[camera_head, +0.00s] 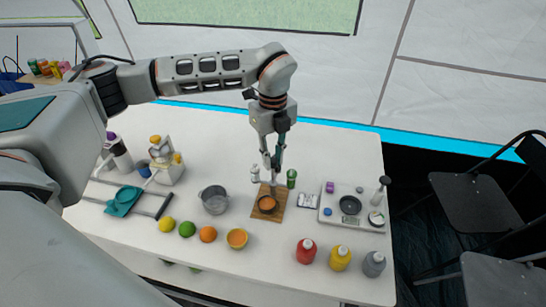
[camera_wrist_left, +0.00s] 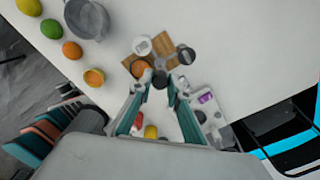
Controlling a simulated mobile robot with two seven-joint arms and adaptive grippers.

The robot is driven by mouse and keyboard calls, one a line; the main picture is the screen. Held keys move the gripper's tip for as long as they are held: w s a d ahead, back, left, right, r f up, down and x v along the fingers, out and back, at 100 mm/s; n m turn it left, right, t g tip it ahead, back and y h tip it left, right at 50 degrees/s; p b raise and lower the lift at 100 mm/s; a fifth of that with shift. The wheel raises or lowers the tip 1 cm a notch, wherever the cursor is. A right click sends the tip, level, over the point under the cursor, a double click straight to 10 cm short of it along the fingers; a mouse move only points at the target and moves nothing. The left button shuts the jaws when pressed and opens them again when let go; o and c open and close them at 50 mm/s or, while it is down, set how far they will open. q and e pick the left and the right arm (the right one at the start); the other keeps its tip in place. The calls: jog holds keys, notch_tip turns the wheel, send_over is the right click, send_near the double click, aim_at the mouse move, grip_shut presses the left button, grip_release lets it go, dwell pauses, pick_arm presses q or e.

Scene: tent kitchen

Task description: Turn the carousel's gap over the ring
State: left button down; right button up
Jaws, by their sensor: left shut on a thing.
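A wooden board (camera_head: 269,216) lies near the middle of the white table, with an orange-brown round piece (camera_head: 267,203) on it. In the left wrist view the wood (camera_wrist_left: 165,42) shows as separate brown patches around a pale middle, and the round piece (camera_wrist_left: 140,69) is beside my fingers. My left gripper (camera_head: 272,180) points down over the board's back part. In the wrist view its fingertips (camera_wrist_left: 161,79) are shut on a small dark upright piece, mostly hidden between them. I cannot clearly make out the carousel's gap or the ring. My right gripper is not in view.
A white jar (camera_head: 255,174) and a green jar (camera_head: 291,178) stand close behind the board. A grey pot (camera_head: 214,199) is at left and a scale tray (camera_head: 352,208) at right. Fruit and several bottles (camera_head: 340,258) line the front.

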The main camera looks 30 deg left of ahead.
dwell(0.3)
pick_arm(q)
jog(key=c, duration=1.9)
grip_release()
jog(key=shift+r, duration=0.1)
notch_tip(320, 180, up, 12)
